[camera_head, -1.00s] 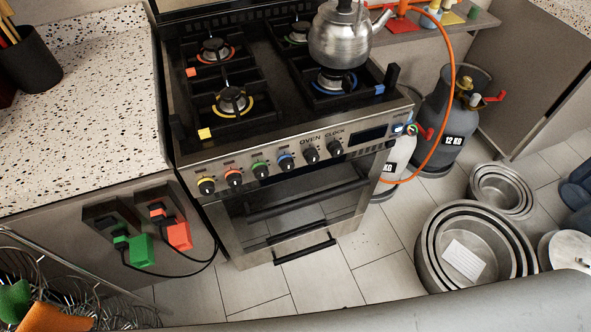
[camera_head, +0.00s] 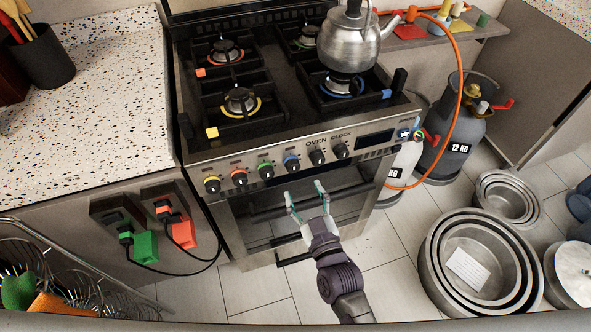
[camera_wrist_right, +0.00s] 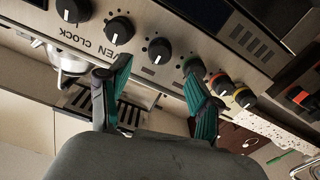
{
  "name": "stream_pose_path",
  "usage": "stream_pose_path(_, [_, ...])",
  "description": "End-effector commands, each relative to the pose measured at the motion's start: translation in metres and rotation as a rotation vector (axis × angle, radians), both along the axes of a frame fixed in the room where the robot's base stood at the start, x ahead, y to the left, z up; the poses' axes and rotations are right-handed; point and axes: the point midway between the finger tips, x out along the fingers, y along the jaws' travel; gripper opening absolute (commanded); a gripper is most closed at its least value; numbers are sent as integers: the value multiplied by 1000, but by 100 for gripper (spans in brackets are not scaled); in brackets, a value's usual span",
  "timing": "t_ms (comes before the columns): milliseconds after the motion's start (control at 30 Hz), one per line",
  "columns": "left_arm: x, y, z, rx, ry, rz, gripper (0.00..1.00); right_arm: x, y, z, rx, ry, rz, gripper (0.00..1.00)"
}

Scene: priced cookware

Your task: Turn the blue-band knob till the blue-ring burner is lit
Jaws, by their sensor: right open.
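The blue-band knob (camera_head: 291,163) is on the front panel of the stove, between the green-band knob (camera_head: 264,169) and a plain black knob (camera_head: 317,157). In the right wrist view it is likely the black knob (camera_wrist_right: 159,50) just beyond the fingertips. The blue-ring burner (camera_head: 343,90) is at the front right of the hob, partly hidden under a steel kettle (camera_head: 346,43). No flame shows there. My right gripper (camera_head: 304,192) is open and empty, below and in front of the blue-band knob, apart from it; the right wrist view shows its spread fingers (camera_wrist_right: 157,72). My left gripper is not in view.
Red-band (camera_head: 239,178) and yellow-band (camera_head: 212,185) knobs sit further left. An oven handle (camera_head: 345,197) runs below the panel. Gas cylinders (camera_head: 457,125) with an orange hose (camera_head: 459,75) stand at the right. Nested steel pots (camera_head: 432,250) are on the floor.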

Motion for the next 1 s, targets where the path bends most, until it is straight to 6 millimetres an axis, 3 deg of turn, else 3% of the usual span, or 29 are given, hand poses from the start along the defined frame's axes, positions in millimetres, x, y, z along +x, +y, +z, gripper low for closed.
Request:
stream_pose_path(100, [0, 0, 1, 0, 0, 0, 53, 26, 8, 1, 1, -2, -1, 64])
stream_pose_path(300, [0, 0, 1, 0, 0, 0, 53, 56, 17, 0, 0, 0, -1, 64])
stream_pose_path(500, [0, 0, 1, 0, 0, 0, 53, 67, 22, 0, 1, 1, 0, 64])
stream_pose_path(767, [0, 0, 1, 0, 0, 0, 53, 68, 22, -1, 0, 2, 0, 64])
stream_pose_path(1000, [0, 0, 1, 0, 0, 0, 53, 68, 22, -1, -1, 2, 0, 27])
